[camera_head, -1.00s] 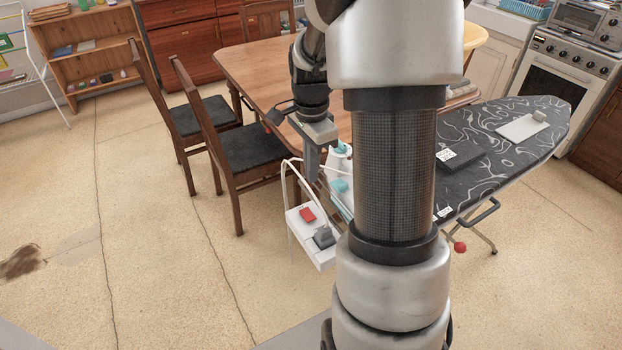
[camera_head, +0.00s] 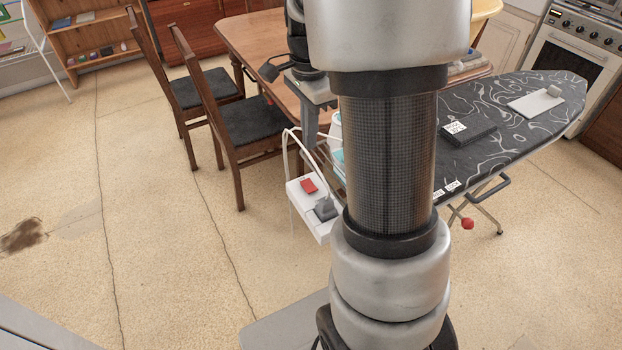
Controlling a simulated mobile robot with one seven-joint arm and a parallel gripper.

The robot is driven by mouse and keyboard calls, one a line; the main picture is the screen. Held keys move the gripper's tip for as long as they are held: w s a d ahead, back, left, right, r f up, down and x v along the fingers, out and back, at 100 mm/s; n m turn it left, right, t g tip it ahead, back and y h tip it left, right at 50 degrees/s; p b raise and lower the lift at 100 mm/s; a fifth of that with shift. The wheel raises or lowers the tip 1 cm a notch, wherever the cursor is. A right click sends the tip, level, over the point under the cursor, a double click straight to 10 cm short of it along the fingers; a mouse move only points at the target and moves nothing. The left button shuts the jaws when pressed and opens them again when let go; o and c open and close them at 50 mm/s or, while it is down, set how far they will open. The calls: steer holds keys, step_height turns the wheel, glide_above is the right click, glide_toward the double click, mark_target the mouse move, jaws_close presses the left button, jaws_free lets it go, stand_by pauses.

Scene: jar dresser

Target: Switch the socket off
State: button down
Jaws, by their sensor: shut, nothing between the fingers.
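The socket (camera_head: 296,194) is a white block at the left end of the ironing board. It carries a red rocker switch (camera_head: 309,186) and a dark grey plug (camera_head: 325,208) with a white cord looping up from it. My gripper (camera_head: 308,148) points down just above and behind the red switch in the picture. Its fingers look closed and empty, and it appears apart from the switch. My arm hides part of the board beside the socket. I cannot tell the switch's tilt.
The ironing board (camera_head: 500,155) extends right, with a dark box (camera_head: 468,134) and a white plate (camera_head: 536,103) on it. A wooden table (camera_head: 250,38) and two chairs (camera_head: 250,125) stand behind and left.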

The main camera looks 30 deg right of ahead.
mark_target(310, 188)
step_height(310, 188, down, 14)
steer(key=shift+s+f+b, duration=0.1)
steer(key=shift+b, duration=1.15)
